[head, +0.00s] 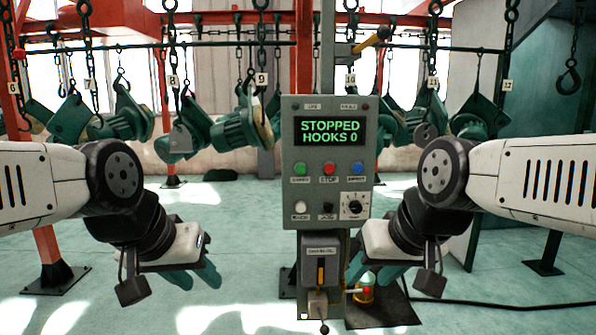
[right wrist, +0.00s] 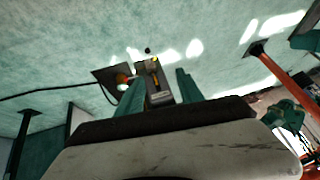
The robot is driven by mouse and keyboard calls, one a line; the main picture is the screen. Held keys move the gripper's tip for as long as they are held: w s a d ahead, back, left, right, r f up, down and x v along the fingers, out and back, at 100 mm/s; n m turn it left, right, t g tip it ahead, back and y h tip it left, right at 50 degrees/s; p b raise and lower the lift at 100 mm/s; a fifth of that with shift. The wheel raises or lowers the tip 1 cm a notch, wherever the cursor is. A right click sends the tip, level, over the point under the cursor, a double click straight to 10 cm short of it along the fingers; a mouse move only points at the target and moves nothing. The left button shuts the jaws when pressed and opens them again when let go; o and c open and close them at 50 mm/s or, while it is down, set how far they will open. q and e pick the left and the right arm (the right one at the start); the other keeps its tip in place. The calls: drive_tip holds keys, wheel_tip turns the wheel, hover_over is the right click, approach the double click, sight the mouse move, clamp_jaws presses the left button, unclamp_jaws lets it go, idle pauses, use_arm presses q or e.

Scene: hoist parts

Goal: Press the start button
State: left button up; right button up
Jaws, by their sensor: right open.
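The grey control box (head: 291,218) stands on a post in the middle of the head view. Its screen (head: 330,131) reads "STOPPED HOOKS 0". The green button (head: 301,168) is at the left of a row, beside the red stop button (head: 330,168) and a blue button (head: 356,168). The green button's label is too small to read surely. My left gripper (head: 202,276) hangs low, left of the box and apart from it; its finger gap is unclear. My right gripper (head: 371,272) is open and empty below the box's right side; its fingers also show in the right wrist view (right wrist: 158,88).
A white button (head: 301,207), a black switch (head: 327,208) and a dial (head: 354,206) sit below the row. A lower grey box (head: 310,262) with a lever is close to my right gripper. Green parts (head: 235,131) hang on chains behind. Floor on the left is largely clear.

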clamp_jaws()
idle(1.4)
